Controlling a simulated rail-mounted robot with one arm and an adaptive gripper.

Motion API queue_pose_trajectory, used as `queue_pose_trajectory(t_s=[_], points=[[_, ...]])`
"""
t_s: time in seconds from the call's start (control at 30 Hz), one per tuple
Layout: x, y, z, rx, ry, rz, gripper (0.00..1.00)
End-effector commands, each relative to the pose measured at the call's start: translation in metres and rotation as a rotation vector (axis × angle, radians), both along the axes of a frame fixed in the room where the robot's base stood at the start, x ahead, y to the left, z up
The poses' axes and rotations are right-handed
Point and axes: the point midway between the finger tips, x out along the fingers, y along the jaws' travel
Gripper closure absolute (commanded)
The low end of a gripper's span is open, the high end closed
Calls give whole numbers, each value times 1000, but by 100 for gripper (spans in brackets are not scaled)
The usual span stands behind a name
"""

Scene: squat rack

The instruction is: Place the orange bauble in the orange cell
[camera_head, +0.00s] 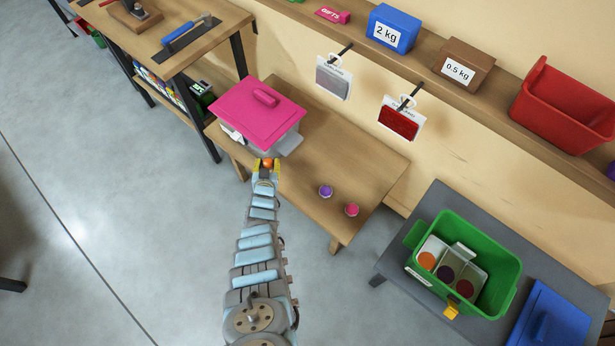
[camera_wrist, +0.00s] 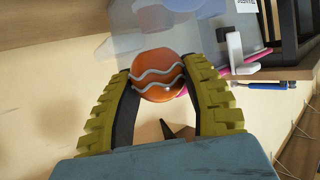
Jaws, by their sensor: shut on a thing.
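My gripper (camera_head: 266,172) is shut on the orange bauble (camera_wrist: 158,74), an orange ball with wavy grey lines. The bauble sits between the two yellow-green fingers in the wrist view. In the head view it shows as a small orange spot (camera_head: 268,162) at the front of the pink-lidded box. The orange cell (camera_head: 427,260) is the leftmost round-marked part of a grey divided insert inside the green crate (camera_head: 416,282), at the lower right, well away from my gripper. Two darker cells (camera_head: 445,273) lie beside it.
A purple bauble (camera_head: 326,191) and a pink bauble (camera_head: 351,209) rest on the wooden bench (camera_head: 300,215). The box with a pink lid (camera_head: 250,108) stands on the bench, close to my gripper. A blue lid (camera_head: 551,322) lies right of the crate. Packages hang on wall hooks.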

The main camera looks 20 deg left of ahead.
Motion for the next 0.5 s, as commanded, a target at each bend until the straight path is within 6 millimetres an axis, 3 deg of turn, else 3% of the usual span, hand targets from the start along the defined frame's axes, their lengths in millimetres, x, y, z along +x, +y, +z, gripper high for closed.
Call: queue_pose_trajectory(t_s=[0.5], points=[[3, 1, -7, 4, 1, -20, 78]])
